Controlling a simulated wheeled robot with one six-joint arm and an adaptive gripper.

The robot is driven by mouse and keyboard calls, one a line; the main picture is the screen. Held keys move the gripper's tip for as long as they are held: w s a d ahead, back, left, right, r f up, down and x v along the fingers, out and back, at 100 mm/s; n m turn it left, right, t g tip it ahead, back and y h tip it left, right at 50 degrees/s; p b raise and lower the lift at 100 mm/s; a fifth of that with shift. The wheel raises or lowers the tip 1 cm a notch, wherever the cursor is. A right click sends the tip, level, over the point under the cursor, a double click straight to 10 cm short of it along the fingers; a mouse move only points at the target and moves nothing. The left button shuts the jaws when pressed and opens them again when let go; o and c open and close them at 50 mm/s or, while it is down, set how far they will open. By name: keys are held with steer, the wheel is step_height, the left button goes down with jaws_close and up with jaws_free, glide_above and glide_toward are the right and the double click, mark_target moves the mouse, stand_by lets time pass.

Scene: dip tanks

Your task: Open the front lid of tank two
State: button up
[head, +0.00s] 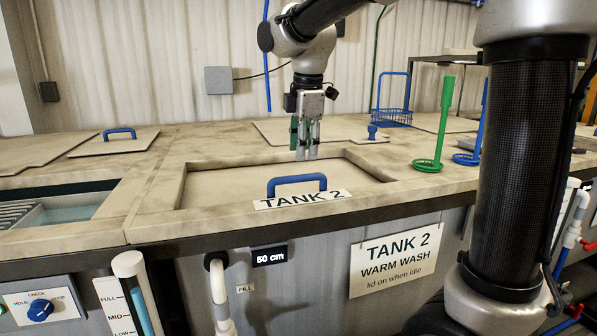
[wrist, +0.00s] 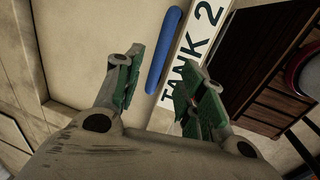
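The front lid of tank two (head: 235,186) lies flat and closed in its recess in the bench top. A blue bar handle (head: 297,181) stands on its front part, behind a white "TANK 2" label (head: 303,199). My gripper (head: 307,156) points down above the rear part of the lid, apart from the handle. In the wrist view its green-padded fingers (wrist: 153,90) are spread with nothing between them. The blue handle (wrist: 163,50) and the label (wrist: 195,52) show beyond the fingertips.
An open tank with liquid (head: 75,206) is at the left. Another blue-handled lid (head: 115,142) lies behind it. A green dipper (head: 437,130) and a blue basket (head: 392,117) stand right of the lid. A "TANK 2 WARM WASH" sign (head: 397,260) hangs on the front.

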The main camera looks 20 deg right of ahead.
steer(key=f, duration=0.3)
steer(key=w+f, duration=0.1)
steer(key=f, duration=0.3)
steer(key=shift+w+f, duration=0.1)
steer(key=shift+w, duration=0.1)
jaws_close()
